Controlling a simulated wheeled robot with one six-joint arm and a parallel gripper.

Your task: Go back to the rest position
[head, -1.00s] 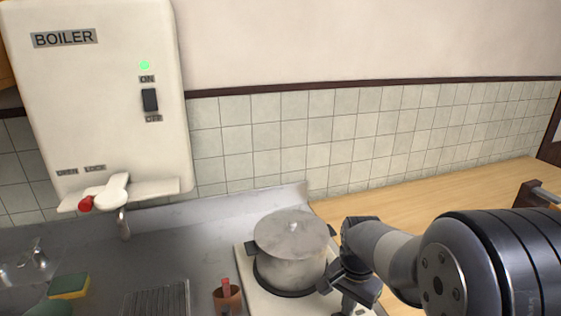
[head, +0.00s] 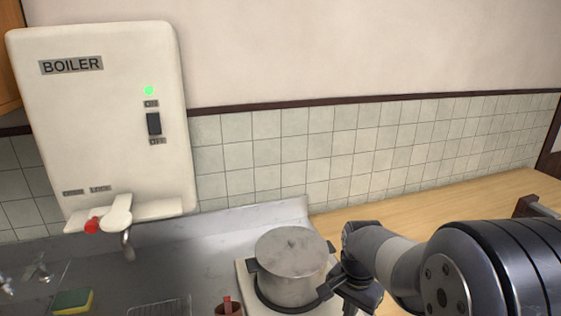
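My arm reaches in from the lower right of the head view. My gripper (head: 345,290) is beside the right side of a grey lidded pot (head: 290,275), near its dark handle. The fingertips are dark and overlap the pot's edge, so I cannot tell whether they are open or shut, or touch the pot. The pot stands upright on a pale stove (head: 244,276), with its lid on.
A white boiler (head: 105,125) with a lit green light and a red-tipped lever (head: 92,226) hangs at the left. A yellow-green sponge (head: 72,301), a wire rack (head: 160,308) and a brown cup (head: 229,309) are at the bottom. The wooden counter (head: 410,205) behind my arm looks clear.

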